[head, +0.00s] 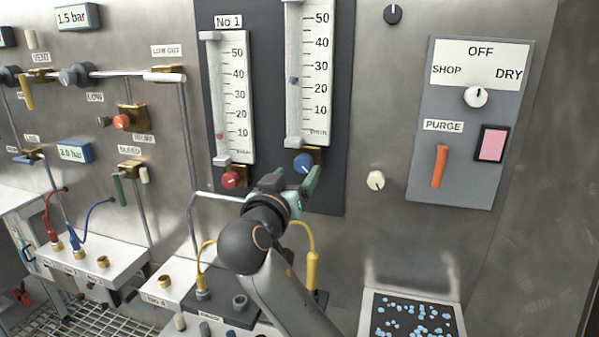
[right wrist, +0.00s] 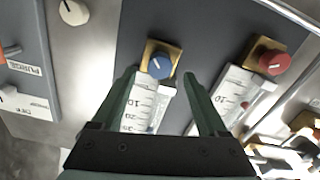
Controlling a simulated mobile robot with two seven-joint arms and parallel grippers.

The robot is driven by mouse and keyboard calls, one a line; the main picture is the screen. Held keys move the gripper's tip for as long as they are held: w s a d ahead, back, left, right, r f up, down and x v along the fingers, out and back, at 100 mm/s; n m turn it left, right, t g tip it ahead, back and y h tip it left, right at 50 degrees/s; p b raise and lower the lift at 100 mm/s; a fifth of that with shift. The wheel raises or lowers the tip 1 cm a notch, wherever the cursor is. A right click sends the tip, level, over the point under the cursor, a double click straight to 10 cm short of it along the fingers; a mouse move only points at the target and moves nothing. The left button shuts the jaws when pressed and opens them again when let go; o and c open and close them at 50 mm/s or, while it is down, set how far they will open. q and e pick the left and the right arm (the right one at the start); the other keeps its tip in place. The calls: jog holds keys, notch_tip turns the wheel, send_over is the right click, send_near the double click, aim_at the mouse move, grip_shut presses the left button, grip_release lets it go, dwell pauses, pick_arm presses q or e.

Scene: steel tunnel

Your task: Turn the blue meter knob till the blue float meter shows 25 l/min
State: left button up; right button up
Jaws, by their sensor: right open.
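The blue meter knob (head: 303,163) sits on a brass block at the foot of the blue float meter (head: 309,75). The meter's blue float (head: 293,80) stands between the 20 and 30 marks, nearer 20. My right gripper (head: 294,180) is open just below and in front of the knob. In the right wrist view the blue knob (right wrist: 160,66) lies between and slightly beyond the tips of the open right gripper (right wrist: 160,78); I cannot tell whether they touch it. My left gripper is not in view.
The red knob (head: 231,179) and the red float meter (head: 230,97), labelled No 1, are close on the left. A cream knob (head: 376,180) and the purge panel (head: 468,125) are to the right.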

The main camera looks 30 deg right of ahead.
jog(key=v, duration=0.4)
jog(key=shift+s, duration=0.1)
dwell(0.3)
jog(key=a+f+n+y+p, duration=0.1)
jog(key=a+f+n+y, duration=0.15)
jog(key=f, duration=0.65)
jog(key=a+f+n+y, duration=0.2)
jog(key=f+n+y, duration=0.2)
jog(key=f, duration=0.5)
jog(key=a+f+n+y+p, duration=0.1)
jog(key=a+f+n+y, duration=0.2)
jog(key=f, duration=0.7)
jog(key=s+a+f+g+y, duration=0.1)
jog(key=s+a+f+y, duration=0.1)
jog(key=s+f, duration=0.7)
jog(key=s+a+f+g+y+p, duration=0.1)
jog(key=s+f+y, duration=0.3)
jog(key=s+f, duration=0.5)
jog(key=s, duration=0.4)
jog(key=shift+a+y, duration=0.35)
jog(key=shift+a, duration=0.05)
